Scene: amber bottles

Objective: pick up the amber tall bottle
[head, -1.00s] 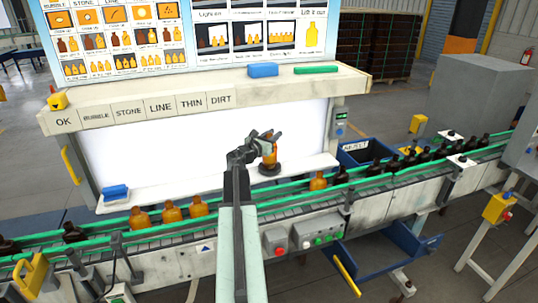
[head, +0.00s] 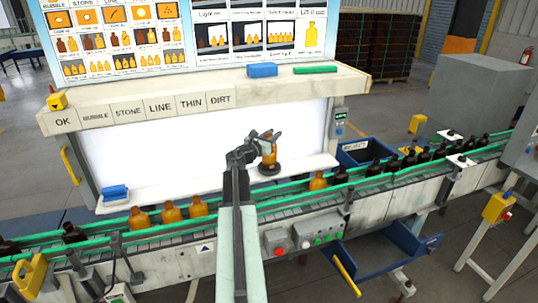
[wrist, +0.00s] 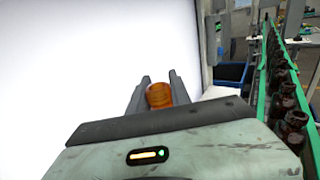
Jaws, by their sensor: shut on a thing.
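An amber tall bottle (head: 269,154) stands upright over a dark round base (head: 270,169) on the white ledge in front of the bright panel. My gripper (head: 268,139) is shut on its upper part. In the wrist view the orange bottle top (wrist: 159,95) shows between the two dark fingers of my gripper (wrist: 158,92). The lower part of the bottle is hidden there. I cannot tell whether the bottle touches the dark base.
A conveyor with green rails (head: 290,190) runs in front of the ledge, carrying amber bottles (head: 170,213) and dark bottles (head: 425,153). A blue block (head: 115,193) lies on the ledge's left end. The bright panel (head: 180,145) stands close behind. A blue reject bin (head: 358,151) is at right.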

